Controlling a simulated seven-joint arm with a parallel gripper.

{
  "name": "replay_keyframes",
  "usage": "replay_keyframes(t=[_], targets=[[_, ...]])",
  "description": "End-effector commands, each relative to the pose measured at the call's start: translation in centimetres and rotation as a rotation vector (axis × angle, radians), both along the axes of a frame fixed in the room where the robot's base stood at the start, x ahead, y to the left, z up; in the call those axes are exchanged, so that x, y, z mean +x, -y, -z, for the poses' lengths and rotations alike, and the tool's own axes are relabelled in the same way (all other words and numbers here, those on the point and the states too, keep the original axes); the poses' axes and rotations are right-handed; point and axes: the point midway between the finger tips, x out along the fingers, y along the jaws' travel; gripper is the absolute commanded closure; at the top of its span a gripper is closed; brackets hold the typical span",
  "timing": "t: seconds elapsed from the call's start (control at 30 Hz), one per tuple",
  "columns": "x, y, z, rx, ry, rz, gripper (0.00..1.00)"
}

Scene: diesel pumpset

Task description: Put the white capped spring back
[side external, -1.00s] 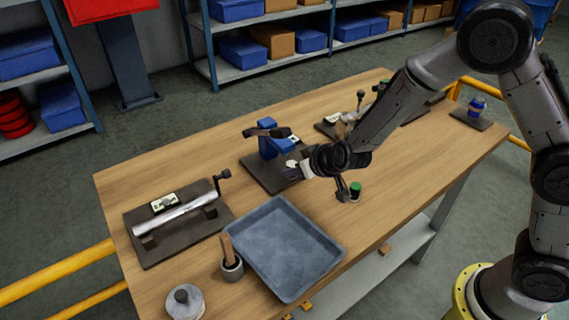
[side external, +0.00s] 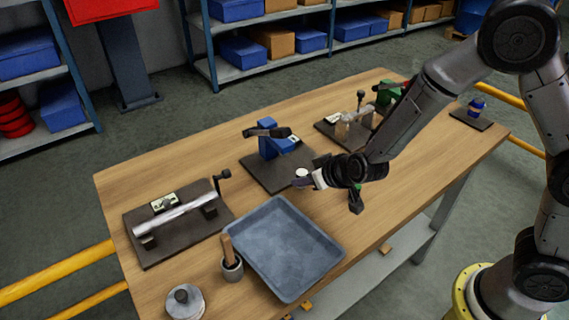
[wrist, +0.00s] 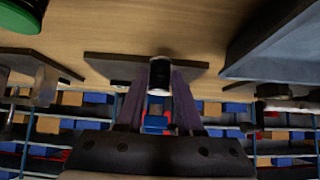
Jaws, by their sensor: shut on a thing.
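The white capped spring (side external: 301,173) is held at the end of my gripper (side external: 309,179) in the side view, its pale cap uppermost. In the wrist view the spring (wrist: 160,73) stands between the two finger ends of my gripper (wrist: 159,85), with a pale top and dark body. My gripper is shut on it. It appears above the table, near the front corner of the dark base (side external: 262,178) that carries the blue fixture (side external: 268,140). The fingers hide the spring's lower part.
The grey tray (side external: 327,250) lies to the front left. A dark board with a silver cylinder (side external: 180,214) is at left, near a pot with a wooden handle (side external: 231,262). Several fixtures stand at right, including a green one (side external: 386,92). Bare wood lies left of the blue fixture.

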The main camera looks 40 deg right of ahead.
Motion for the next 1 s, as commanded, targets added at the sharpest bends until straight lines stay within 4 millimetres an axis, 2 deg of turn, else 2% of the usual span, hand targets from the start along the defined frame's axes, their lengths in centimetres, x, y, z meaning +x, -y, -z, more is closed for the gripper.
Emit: replay_keyframes(t=[0.8,1.0], targets=[[0.0,0.0,-4.8,0.001,0.001,0.001,1.00],[0.0,0.0,-5.0,0.000,0.000,0.000,1.00]])
